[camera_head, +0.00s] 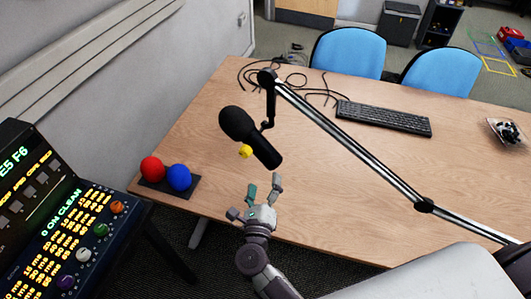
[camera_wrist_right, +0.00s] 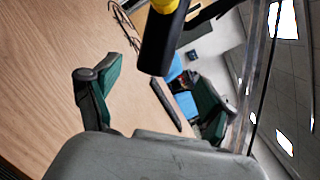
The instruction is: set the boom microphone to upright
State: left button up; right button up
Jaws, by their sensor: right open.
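The black boom microphone (camera_head: 262,149) hangs tilted over the desk, its round foam head at the upper left and its lower end toward the lower right. A yellow knob (camera_head: 245,151) sits on its side. It hangs from the end of a silver boom arm (camera_head: 345,138). My right gripper (camera_head: 264,186) is open and empty just below the microphone's lower end, apart from it in the head view. In the right wrist view the microphone's dark body (camera_wrist_right: 160,42) shows ahead, between the two spread green-padded fingers. My left gripper is not in view.
The wooden desk (camera_head: 215,130) holds a black keyboard (camera_head: 385,118), loose black cables (camera_head: 300,85) and a stand with a red ball (camera_head: 152,169) and a blue ball (camera_head: 179,177). A control panel (camera_head: 75,235) stands at the lower left. Two blue chairs (camera_head: 348,52) are behind.

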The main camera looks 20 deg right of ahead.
aim_at(266, 162)
jog(key=x, duration=0.4)
jog(key=shift+w, duration=0.1)
jog(key=x, duration=0.5)
jog(key=shift+w+b, duration=0.3)
jog(key=shift+b, duration=0.05)
jog(key=shift+w+d, duration=0.2)
jog(key=shift+w, duration=0.25)
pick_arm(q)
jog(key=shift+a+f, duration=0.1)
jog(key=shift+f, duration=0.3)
pick_arm(e)
grip_shut()
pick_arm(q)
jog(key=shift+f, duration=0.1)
pick_arm(e)
jog(key=shift+f, duration=0.1)
